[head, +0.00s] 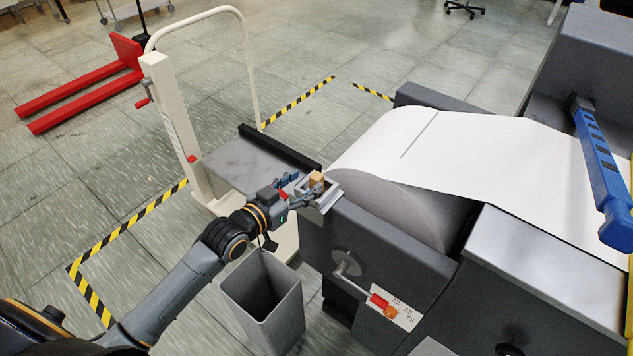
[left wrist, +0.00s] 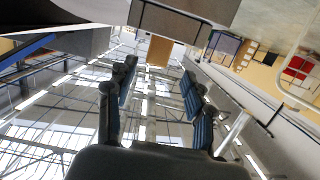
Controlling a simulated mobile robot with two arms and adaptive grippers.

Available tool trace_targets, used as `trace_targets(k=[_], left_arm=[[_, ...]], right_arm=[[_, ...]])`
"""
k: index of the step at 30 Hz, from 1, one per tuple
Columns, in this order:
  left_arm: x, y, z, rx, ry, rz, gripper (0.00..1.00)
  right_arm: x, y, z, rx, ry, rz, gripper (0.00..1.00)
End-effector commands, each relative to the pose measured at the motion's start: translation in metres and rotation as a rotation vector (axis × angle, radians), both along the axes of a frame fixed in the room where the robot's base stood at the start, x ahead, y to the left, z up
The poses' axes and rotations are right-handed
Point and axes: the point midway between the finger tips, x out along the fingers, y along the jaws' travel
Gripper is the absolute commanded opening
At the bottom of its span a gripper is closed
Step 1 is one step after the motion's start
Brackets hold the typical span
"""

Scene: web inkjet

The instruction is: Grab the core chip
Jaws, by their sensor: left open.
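A small tan block, which looks like the core chip (head: 316,179), sits at a small grey tray (head: 329,198) on the near-left corner of the printing machine. My left gripper (head: 299,191) is at the tray's left side, close to the block, with its fingers pointing towards it. In the left wrist view the gripper (left wrist: 158,78) is open, with a clear gap between its fingers. The tan block (left wrist: 159,51) shows ahead of that gap, below a grey underside. Contact between fingers and block cannot be told. My right gripper is not in view.
The machine carries a wide white paper web (head: 440,150) over a grey roll (head: 415,205). A grey bin (head: 265,300) stands below my left arm. A cream lift frame (head: 170,120) stands behind.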

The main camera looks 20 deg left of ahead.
Motion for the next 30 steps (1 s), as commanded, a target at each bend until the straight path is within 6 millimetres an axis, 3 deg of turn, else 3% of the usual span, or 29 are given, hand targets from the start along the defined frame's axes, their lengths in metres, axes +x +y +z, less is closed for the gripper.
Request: trace_targets(k=[11,20,27,30], left_arm=[[0.041,-0.021,-0.007,0.0,-0.001,0.0,0.53],[0.045,-0.022,-0.01,0.0,0.001,0.0,0.53],[0.045,-0.022,-0.01,0.001,0.001,0.0,0.06],[0.045,-0.022,-0.01,0.001,0.0,0.0,0.03]], right_arm=[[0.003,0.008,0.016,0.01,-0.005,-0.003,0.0],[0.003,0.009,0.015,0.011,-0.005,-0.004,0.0],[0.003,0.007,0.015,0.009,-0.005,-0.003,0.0],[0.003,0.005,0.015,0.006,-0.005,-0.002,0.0]])
